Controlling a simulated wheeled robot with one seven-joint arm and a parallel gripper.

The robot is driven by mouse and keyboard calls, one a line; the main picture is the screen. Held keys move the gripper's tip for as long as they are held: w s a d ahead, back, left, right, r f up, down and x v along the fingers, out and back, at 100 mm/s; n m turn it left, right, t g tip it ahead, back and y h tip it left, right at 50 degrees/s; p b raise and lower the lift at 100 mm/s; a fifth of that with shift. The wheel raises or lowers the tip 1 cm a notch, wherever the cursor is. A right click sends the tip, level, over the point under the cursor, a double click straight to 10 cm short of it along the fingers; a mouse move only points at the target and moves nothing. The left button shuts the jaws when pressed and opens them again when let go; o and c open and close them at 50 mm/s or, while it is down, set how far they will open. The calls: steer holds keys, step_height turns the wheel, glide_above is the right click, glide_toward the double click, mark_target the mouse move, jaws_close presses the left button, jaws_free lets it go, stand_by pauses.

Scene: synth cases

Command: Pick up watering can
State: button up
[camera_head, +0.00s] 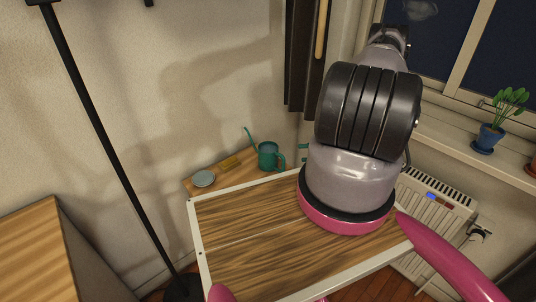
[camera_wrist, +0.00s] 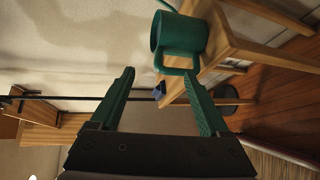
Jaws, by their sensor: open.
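The teal watering can (camera_head: 268,156) stands on a wooden surface (camera_head: 213,192) by the wall, its thin spout pointing up and left and its handle on the right. In the wrist view the watering can (camera_wrist: 180,36) appears sideways at the top, with its handle loop toward my gripper. My gripper (camera_wrist: 159,73) is open with its green fingers apart and nothing held. The can's handle lies near the gap between the fingertips, toward the right finger; I cannot tell the exact distance. In the head view my arm hides most of the gripper.
A wood-topped, white-edged surface (camera_head: 245,238) lies in front. A black pole (camera_head: 105,140) stands left. A radiator (camera_head: 432,205) and a potted plant (camera_head: 489,137) on the sill are at right.

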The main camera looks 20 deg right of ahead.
mark_target(275, 155)
steer(key=x, duration=1.1)
steer(key=shift+w+d+f, duration=0.1)
steer(key=shift+d+f, duration=0.1)
steer(key=shift+f, duration=0.2)
jaws_close()
steer(key=shift+f, duration=0.1)
stand_by(0.8)
